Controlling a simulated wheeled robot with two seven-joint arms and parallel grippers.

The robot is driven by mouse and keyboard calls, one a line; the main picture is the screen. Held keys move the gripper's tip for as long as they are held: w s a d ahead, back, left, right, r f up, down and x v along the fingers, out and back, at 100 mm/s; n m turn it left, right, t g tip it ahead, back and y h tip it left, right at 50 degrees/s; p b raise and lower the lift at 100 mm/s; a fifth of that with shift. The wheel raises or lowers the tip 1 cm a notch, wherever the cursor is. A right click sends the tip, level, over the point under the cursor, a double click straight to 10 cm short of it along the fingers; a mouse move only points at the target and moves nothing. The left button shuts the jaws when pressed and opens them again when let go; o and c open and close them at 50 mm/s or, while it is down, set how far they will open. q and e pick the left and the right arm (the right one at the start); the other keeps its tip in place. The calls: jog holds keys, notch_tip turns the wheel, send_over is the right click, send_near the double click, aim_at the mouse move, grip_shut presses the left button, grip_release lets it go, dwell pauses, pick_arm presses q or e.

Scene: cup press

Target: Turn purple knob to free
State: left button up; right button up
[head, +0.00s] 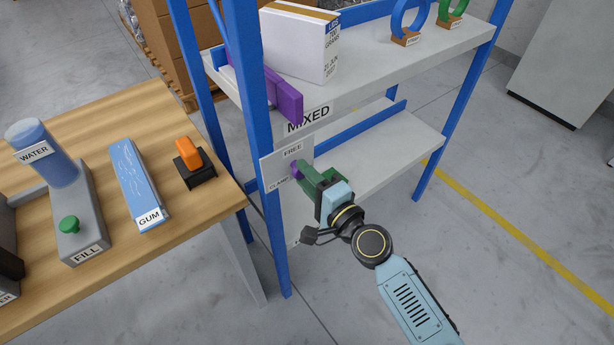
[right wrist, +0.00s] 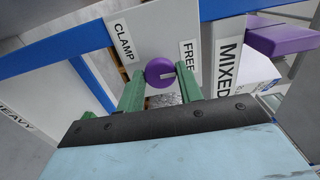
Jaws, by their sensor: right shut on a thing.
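The purple knob (right wrist: 160,72) sits on a pale panel (head: 273,170) fixed to the blue rack post. The panel carries a CLAMP label (right wrist: 124,42) and a FREE label (right wrist: 189,55). My right gripper (head: 304,174) is at the panel, its green fingers shut on the knob from both sides. In the right wrist view the knob's light mark points to the right, toward the FREE side. In the head view the fingers hide most of the knob. My left gripper is not in view.
The upper shelf (head: 370,62) holds a white box (head: 300,45) and blue and green rings, with a MIXED label on its front. The wooden table (head: 100,125) at left holds a water dispenser, a gum box and an orange-and-black item.

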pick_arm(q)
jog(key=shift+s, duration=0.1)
pick_arm(e)
jog(key=o, duration=1)
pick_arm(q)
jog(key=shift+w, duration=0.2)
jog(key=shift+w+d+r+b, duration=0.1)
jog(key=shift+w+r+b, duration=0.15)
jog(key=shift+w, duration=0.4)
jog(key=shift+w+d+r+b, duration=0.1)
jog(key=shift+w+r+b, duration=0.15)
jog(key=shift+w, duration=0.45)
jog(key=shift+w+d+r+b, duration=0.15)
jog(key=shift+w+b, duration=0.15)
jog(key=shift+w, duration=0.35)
pick_arm(e)
jog(key=shift+v, duration=6.75)
